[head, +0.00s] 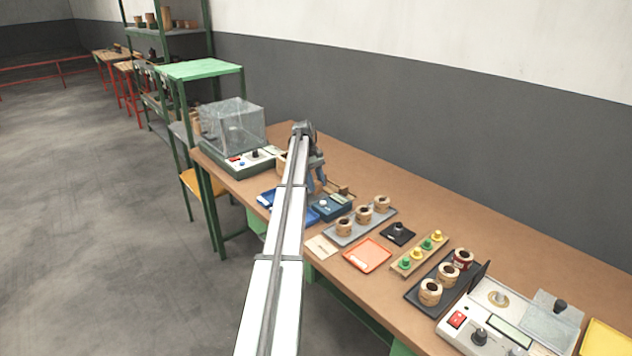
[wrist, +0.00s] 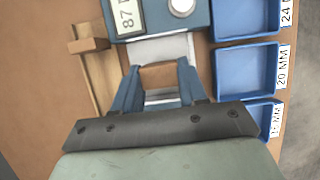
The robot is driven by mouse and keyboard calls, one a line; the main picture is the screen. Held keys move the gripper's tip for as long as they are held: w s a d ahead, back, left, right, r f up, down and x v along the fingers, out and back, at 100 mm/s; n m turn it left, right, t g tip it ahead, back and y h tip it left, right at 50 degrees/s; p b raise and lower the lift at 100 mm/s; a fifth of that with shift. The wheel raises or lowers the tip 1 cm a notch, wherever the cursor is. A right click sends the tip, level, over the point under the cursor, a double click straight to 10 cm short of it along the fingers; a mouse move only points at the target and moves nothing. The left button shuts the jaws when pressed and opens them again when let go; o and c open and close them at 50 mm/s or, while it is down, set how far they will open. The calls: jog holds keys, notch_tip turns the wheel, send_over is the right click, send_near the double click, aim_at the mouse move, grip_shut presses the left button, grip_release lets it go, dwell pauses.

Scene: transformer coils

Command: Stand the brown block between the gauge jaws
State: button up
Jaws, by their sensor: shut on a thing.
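In the wrist view my gripper (wrist: 158,72) has its two blue fingers shut on a brown block (wrist: 158,78), which shows as a tan face between them. The blue gauge (wrist: 155,15), with a display and a round pale knob, lies just beyond the fingertips. Its pale grey plate (wrist: 160,48) reaches toward the block. I cannot tell whether the block touches the plate, and the gauge jaws do not show clearly. In the head view my gripper (head: 316,184) points down behind the gauge (head: 332,207); the held block is hidden there.
A wooden rack (wrist: 103,85) with another brown piece (wrist: 88,45) is left of the fingers. Blue trays (wrist: 246,72) with size labels are on the right. In the head view, a grey tray of coils (head: 358,229) and an orange tray (head: 367,255) stand nearer on the bench (head: 420,205).

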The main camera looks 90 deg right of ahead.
jog(key=shift+f, duration=0.25)
jog(key=shift+f, duration=0.95)
jog(key=o, duration=1.1)
jog(key=shift+o, duration=0.5)
jog(key=o, duration=0.3)
jog(key=shift+r, duration=4)
